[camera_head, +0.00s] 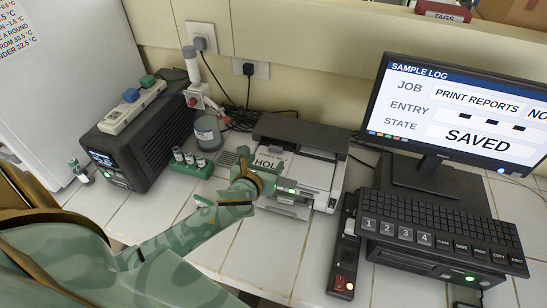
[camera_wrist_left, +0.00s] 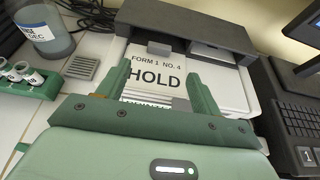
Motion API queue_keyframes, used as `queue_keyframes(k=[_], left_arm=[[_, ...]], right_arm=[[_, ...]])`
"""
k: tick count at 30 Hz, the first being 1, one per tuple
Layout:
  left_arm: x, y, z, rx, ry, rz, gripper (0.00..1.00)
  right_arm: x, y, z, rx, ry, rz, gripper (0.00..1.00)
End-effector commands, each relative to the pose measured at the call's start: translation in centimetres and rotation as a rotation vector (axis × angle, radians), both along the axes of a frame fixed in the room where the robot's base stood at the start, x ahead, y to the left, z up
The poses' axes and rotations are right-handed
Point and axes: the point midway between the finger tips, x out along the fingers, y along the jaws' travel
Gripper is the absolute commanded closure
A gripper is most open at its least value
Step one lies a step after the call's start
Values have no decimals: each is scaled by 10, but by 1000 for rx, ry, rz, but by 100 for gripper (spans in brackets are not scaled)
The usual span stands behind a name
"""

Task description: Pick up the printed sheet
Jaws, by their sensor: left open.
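The printed sheet (camera_head: 268,161) lies on the printer (camera_head: 322,170) and is partly hidden by my left gripper (camera_head: 250,178) in the head view. In the left wrist view the sheet (camera_wrist_left: 155,62) is white with "FORM 1 NO. 4" and "HOLD" in black. My left gripper (camera_wrist_left: 157,72) is open, with one green finger on each side of the sheet's near part in that view. I cannot tell whether the fingers touch it. The sheet's near end is hidden by the gripper body. My right gripper is not in view.
A dark box (camera_head: 127,140), a vial rack (camera_head: 190,164) and a grey-lidded jar (camera_head: 208,132) stand left of the printer. A red-switch strip (camera_head: 342,262), keyboard (camera_head: 440,228) and monitor (camera_head: 460,110) are at right. Tiles in front of the printer are clear.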

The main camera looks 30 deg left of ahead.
Motion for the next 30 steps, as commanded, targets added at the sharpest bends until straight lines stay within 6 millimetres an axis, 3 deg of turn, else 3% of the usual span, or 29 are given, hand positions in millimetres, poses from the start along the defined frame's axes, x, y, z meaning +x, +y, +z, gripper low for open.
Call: queue_keyframes(k=[3,11,18,27,28,30], left_arm=[[23,6,-12,-3,0,2,35],[46,11,-19,-4,-1,2,35],[81,21,-31,-4,1,2,35],[89,22,-32,-4,1,1,35],[89,22,-32,-4,1,1,37],[89,22,-32,-4,1,1,57]], right_arm=[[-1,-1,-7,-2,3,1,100],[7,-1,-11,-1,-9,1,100],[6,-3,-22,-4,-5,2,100],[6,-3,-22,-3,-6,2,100],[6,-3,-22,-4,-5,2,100],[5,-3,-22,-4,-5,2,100]])
